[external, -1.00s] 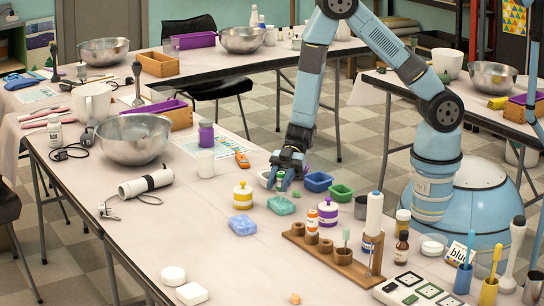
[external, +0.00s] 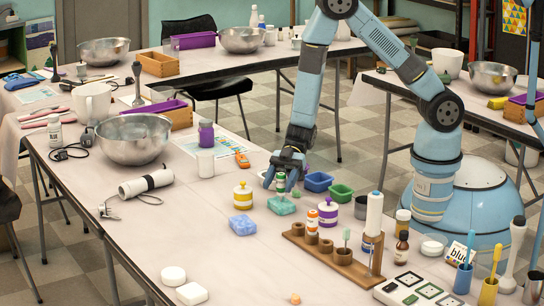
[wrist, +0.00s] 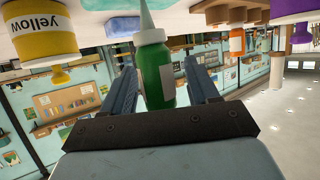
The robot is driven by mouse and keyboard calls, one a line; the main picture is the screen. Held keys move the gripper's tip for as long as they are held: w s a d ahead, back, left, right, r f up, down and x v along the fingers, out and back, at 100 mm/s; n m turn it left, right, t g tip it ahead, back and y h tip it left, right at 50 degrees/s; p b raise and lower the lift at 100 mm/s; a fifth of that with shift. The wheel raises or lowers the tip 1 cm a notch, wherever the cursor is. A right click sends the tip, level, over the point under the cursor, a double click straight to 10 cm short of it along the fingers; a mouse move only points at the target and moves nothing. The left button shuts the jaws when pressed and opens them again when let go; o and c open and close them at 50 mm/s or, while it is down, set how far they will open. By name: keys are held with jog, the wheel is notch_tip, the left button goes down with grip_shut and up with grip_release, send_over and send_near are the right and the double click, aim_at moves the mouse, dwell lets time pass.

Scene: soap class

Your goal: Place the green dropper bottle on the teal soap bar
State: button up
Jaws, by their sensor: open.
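The green dropper bottle (external: 281,185) is small and partly hidden by my fingers in the external view. It is right above or on the teal soap bar (external: 282,206); contact cannot be told. In the wrist view the green bottle (wrist: 156,75) is between my two fingers, its pale nozzle pointing away from the palm. That picture is upside down, so the nozzle appears to point down at the table. My gripper (external: 281,182) points down; in the wrist view (wrist: 160,80) its fingers are open, with a gap beside the bottle.
A blue soap bar (external: 242,225) and a yellow bottle (external: 242,195) stand left of the teal bar.

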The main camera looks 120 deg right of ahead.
jog(key=v, duration=1.2)
jog(key=w+r+m+h, duration=0.1)
jog(key=w+r+h, duration=0.3)
jog(key=r+h, duration=0.5)
jog(key=s+a+r+m+g+h, duration=0.1)
jog(key=s+r+m, duration=0.1)
jog(key=r, duration=0.4)
jog(key=s+a+r+m, duration=0.1)
jog(key=s+r, duration=0.1)
jog(key=r, duration=0.4)
jog(key=s+a+r+m+g+y, duration=0.1)
jog(key=s+a+r, duration=0.3)
jog(key=s+a, duration=0.4)
jog(key=s+a+r+m+g+y, duration=0.1)
jog(key=s+a+r+g, duration=0.2)
jog(key=s+a, duration=0.5)
jog(key=s+r, duration=0.1)
jog(key=s, duration=0.6)
jog(key=shift+m+g+y, duration=0.3)
jog(key=shift+m, duration=0.1)
